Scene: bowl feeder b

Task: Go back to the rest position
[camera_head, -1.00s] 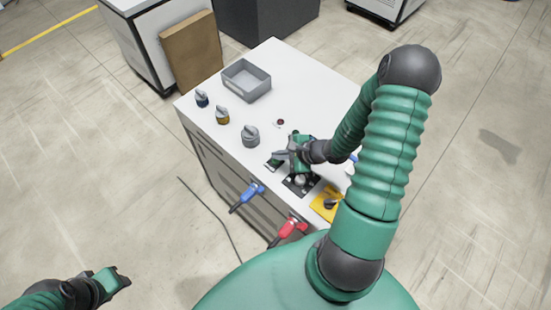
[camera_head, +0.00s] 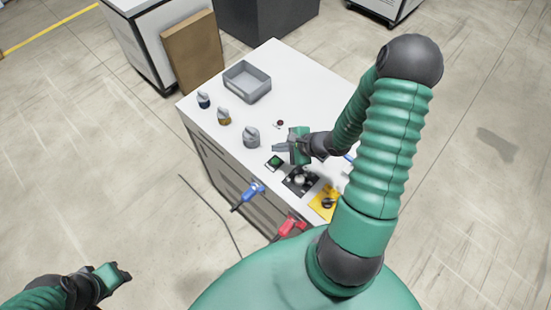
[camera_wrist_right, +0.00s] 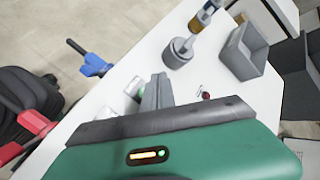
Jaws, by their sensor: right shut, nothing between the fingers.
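My right gripper (camera_head: 279,147) is above the white table top (camera_head: 310,80), between the grey knob-topped part (camera_head: 251,137) and the black panel (camera_head: 300,181). Its fingers are shut and empty, pointing left; they also show in the right wrist view (camera_wrist_right: 157,92). A small dark box with a green button (camera_head: 274,162) lies just below the fingers in the picture. My left gripper (camera_head: 124,275) is at the lower left over bare floor, away from the table; its finger gap is too small to judge.
A grey bin (camera_head: 247,82) stands at the table's back left. A blue-based part (camera_head: 203,100) and a yellow-based part (camera_head: 223,116) stand along the left edge. Blue (camera_head: 247,196) and red (camera_head: 289,228) handled tools hang at the front edge. A yellow plate (camera_head: 325,203) lies near my right arm.

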